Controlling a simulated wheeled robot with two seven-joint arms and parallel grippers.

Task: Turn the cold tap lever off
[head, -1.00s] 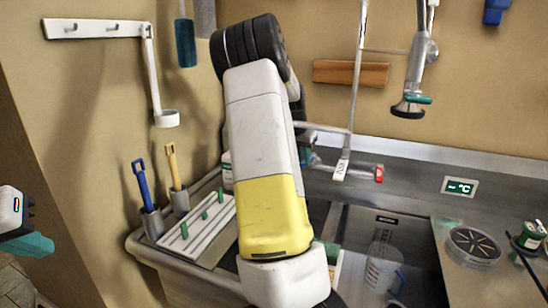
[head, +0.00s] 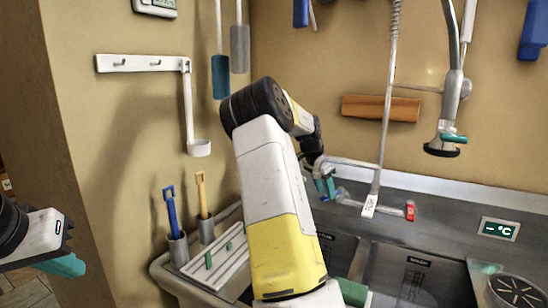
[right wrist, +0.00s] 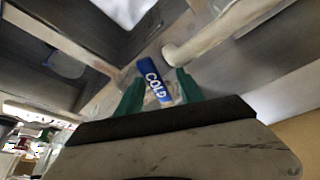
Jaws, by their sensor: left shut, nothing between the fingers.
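The cold tap lever is blue with white COLD lettering (right wrist: 152,85) in the right wrist view. My right gripper (right wrist: 160,88) has its green fingers on either side of the lever, apart, with a thin gap seen at the right finger. In the head view, my right gripper (head: 325,186) is at the left end of the tap, partly behind my arm, and hides most of the cold lever. The red tap lever (head: 410,210) is at the tap's right end. My left gripper (head: 62,265) is shut and empty at the far left edge, far from the tap.
The spray hose head (head: 446,140) hangs right of the tap. A wooden block (head: 380,108) is on the wall behind. A white drain rack (head: 222,262) and blue (head: 172,212) and yellow-handled (head: 202,195) brushes stand left of the sink. A round drain cover (head: 517,292) is at right.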

